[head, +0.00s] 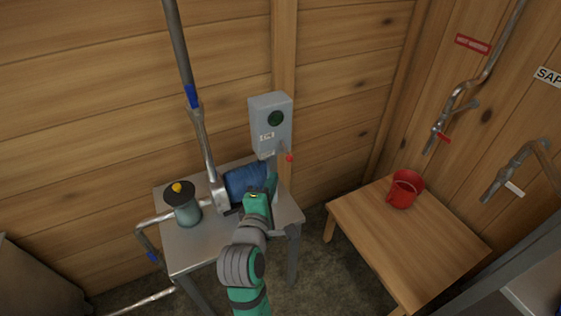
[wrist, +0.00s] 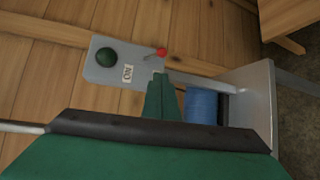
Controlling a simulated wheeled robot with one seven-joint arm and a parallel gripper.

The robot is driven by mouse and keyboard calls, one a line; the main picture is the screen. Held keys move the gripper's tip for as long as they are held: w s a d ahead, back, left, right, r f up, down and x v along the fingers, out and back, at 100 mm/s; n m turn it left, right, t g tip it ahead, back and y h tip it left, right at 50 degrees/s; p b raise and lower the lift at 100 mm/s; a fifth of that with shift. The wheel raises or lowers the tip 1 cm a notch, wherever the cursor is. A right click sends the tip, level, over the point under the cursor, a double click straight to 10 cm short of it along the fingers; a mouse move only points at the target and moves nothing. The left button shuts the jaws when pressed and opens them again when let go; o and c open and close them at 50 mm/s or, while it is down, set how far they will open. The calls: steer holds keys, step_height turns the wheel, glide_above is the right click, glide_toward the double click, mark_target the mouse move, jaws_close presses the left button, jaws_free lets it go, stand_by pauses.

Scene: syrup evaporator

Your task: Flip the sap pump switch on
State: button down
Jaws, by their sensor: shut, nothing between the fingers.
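The grey switch box (head: 272,128) is fixed to a wooden post on the wall, above the metal table. It has a dark green round disc (head: 275,118) on its face and a small white label, too small to read surely. A switch lever with a red tip (head: 289,157) sticks out at its lower right and points downward. In the wrist view the box (wrist: 124,70) and red tip (wrist: 161,51) show just beyond my fingers. My gripper (head: 272,178) is shut and empty, below the box and lever. In the wrist view its fingertips (wrist: 160,76) appear close to the lever; contact cannot be told.
The blue pump motor (head: 243,181) sits beside my gripper on the metal table (head: 205,245). A wooden table (head: 400,235) with a red cup (head: 404,189) is at right, below wall taps (head: 455,105).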

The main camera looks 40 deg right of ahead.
mark_target(286, 151)
steer(key=x, duration=1)
stand_by(0.6)
steer(key=shift+r, duration=0.15)
